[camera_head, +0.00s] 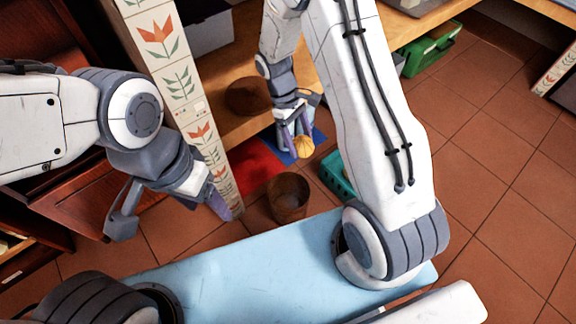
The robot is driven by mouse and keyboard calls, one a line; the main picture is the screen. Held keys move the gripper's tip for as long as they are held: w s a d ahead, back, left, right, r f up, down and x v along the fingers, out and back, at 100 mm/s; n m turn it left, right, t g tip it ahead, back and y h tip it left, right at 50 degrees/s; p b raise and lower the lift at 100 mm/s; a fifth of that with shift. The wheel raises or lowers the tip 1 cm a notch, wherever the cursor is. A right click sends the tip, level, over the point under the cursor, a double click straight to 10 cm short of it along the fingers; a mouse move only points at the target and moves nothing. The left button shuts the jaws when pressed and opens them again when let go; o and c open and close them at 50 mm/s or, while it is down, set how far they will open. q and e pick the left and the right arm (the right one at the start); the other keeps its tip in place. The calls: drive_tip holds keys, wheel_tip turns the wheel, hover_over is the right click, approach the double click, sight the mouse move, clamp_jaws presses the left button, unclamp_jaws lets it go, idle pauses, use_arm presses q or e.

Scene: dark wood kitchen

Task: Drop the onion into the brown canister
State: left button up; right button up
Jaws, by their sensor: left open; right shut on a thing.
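The onion (304,147) is small, round and yellow-orange. My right gripper (297,146) is shut on it, pointing down near the middle of the head view. The brown canister (289,202) is open-topped and stands upright on the floor, lower in the picture than the onion. A gap shows between onion and canister in the picture; the height difference is hard to judge. My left gripper (170,212) is open and empty at the left, beside the patterned post. The inside of the canister is mostly dark.
A round brown container (247,95) is on the wooden shelf (226,122) behind. A teal basket (335,178) stands right of the canister. A green crate (430,50) is at the upper right. A patterned post (183,92) rises at the left. Tiled floor (500,180) is free at the right.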

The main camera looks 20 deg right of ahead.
use_arm(q)
wheel_tip(320, 180, down, 10)
drive_tip(key=b, duration=0.8)
drive_tip(key=shift+r, duration=0.15)
use_arm(e)
drive_tip(key=a+f+n+t+h, duration=0.1)
drive_tip(key=f+n, duration=0.3)
drive_tip(key=f, duration=0.4)
drive_tip(key=s+a+f+n+t+h, duration=0.1)
drive_tip(key=a+f+n, duration=0.1)
drive_tip(key=f+n, duration=0.3)
wheel_tip(320, 180, down, 4)
drive_tip(key=shift+s+r+t, duration=0.2)
drive_tip(key=shift+s+t, duration=0.1)
drive_tip(key=shift+t, duration=0.1)
use_arm(q)
drive_tip(key=shift+d, duration=0.1)
use_arm(e)
drive_tip(key=o, duration=1.4)
drive_tip(key=shift+c, duration=0.2)
use_arm(q)
wheel_tip(320, 180, up, 7)
drive_tip(key=p, duration=0.6)
use_arm(e)
drive_tip(key=v, duration=1)
drive_tip(key=shift+r, duration=0.2)
drive_tip(key=shift+a, duration=0.1)
